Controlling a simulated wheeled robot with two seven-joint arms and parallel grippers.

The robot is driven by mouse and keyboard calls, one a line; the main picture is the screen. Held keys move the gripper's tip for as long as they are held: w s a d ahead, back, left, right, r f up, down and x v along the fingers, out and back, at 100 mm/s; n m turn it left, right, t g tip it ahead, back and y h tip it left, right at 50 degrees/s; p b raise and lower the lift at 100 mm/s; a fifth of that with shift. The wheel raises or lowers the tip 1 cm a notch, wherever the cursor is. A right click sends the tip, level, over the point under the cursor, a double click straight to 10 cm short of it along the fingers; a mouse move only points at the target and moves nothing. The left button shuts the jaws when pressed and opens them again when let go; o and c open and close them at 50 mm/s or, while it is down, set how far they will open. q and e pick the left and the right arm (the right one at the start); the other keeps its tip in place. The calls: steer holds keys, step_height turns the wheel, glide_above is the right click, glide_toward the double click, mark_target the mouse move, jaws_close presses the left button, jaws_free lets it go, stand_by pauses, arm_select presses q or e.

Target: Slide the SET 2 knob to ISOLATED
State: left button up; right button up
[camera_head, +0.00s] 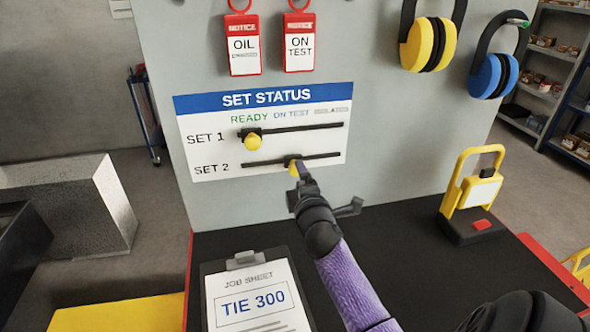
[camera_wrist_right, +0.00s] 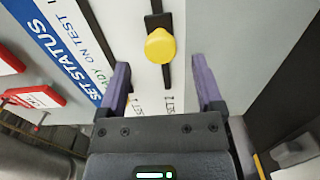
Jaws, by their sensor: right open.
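The SET STATUS board (camera_head: 215,165) is on the grey panel, with READY and ON TEST legible and a third label at right too small to read. The SET 2 knob (camera_head: 292,166) is yellow, on the lower black track, roughly below ON TEST and partly hidden by my right gripper (camera_head: 301,176). The SET 1 knob (camera_head: 254,142) sits at the left end of the upper track. In the right wrist view, the open right gripper (camera_wrist_right: 161,75) has its purple fingers on either side of the SET 2 knob (camera_wrist_right: 160,46), with gaps between. My left gripper is out of view.
Red OIL (camera_head: 242,45) and ON TEST (camera_head: 299,44) tags hang above the board. Yellow (camera_head: 430,45) and blue (camera_head: 487,76) ear defenders hang at right. A clipboard (camera_head: 255,295) and a yellow-handled lockout device (camera_head: 475,195) are on the black bench (camera_head: 390,250).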

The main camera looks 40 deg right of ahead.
mark_target(296, 175)
steer(key=b+x, duration=0.1)
steer(key=x, duration=0.3)
steer(key=shift+w+d, duration=0.15)
steer(key=shift+w, duration=0.05)
steer(key=shift+c, duration=0.2)
jaws_close()
